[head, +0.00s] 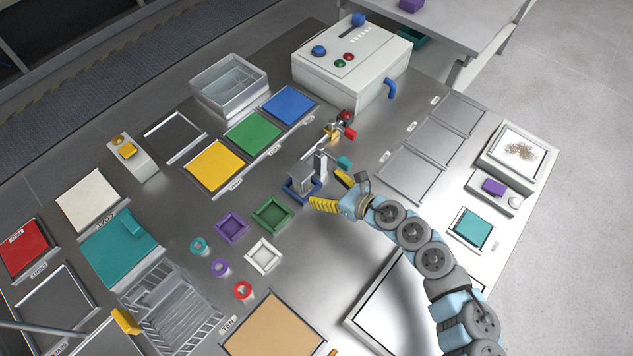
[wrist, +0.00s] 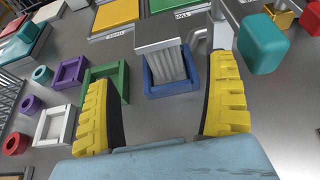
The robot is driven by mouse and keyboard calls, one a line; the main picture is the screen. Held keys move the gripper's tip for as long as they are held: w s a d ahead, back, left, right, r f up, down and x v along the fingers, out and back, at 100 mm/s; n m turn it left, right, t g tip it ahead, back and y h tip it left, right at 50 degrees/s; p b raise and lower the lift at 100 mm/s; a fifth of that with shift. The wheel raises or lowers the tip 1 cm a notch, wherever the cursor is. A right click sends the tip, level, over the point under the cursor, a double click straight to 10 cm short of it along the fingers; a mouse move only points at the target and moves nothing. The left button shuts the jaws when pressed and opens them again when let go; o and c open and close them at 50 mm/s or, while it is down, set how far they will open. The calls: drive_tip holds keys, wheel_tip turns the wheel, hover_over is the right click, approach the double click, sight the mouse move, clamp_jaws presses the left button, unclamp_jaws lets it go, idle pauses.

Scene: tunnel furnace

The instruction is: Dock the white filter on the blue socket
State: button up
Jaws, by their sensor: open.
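The white filter (wrist: 165,64), a pale pleated block, stands in the blue socket (wrist: 172,88) in the wrist view, slightly tilted in the picture. I cannot tell whether it is fully seated. In the head view the filter (head: 303,179) shows as a small grey block in the blue socket (head: 291,194), behind my fingers. My gripper (head: 326,190) is open and empty, with its yellow fingers pointing towards the socket. In the wrist view the fingers of my gripper (wrist: 164,95) appear on either side of the socket, apart from the filter.
A grey post (head: 320,164) and a teal block (wrist: 263,43) stand close by on the right. Green (head: 272,212), purple (head: 231,228) and white (head: 262,254) sockets lie to the left. A white control box (head: 340,80) stands behind.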

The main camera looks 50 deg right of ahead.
drive_tip(key=shift+v, duration=1.05)
